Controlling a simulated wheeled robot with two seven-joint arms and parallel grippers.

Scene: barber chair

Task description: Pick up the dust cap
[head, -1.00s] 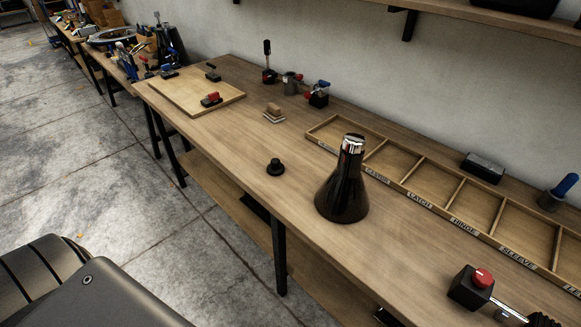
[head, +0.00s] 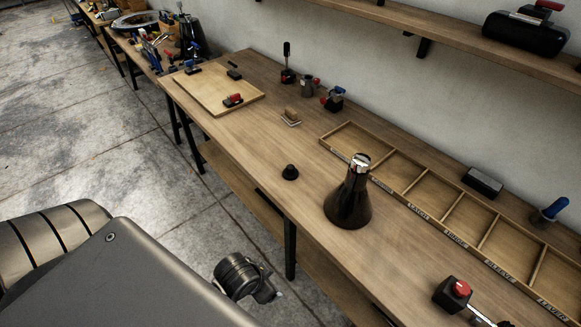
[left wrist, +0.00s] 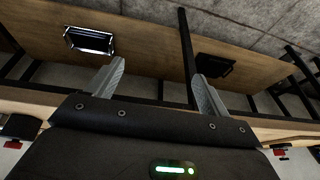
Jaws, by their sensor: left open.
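A small black round cap (head: 290,173), which looks like the dust cap, rests on the wooden bench near its front edge. It stands left of a dark cone with a chrome top (head: 348,205). Part of my left arm shows low in the head view, below the bench's front edge; its fingers are not clear there. In the left wrist view my left gripper (left wrist: 159,72) has its two fingers wide apart with nothing between them. The cap cannot be made out in that view. My right gripper is not in view.
A labelled wooden compartment tray (head: 420,207) runs along the back of the bench (head: 240,140). A red-button box (head: 453,293) sits at the front right. A light board (head: 218,92) and small fixtures stand at the far left. The bench around the cap is clear.

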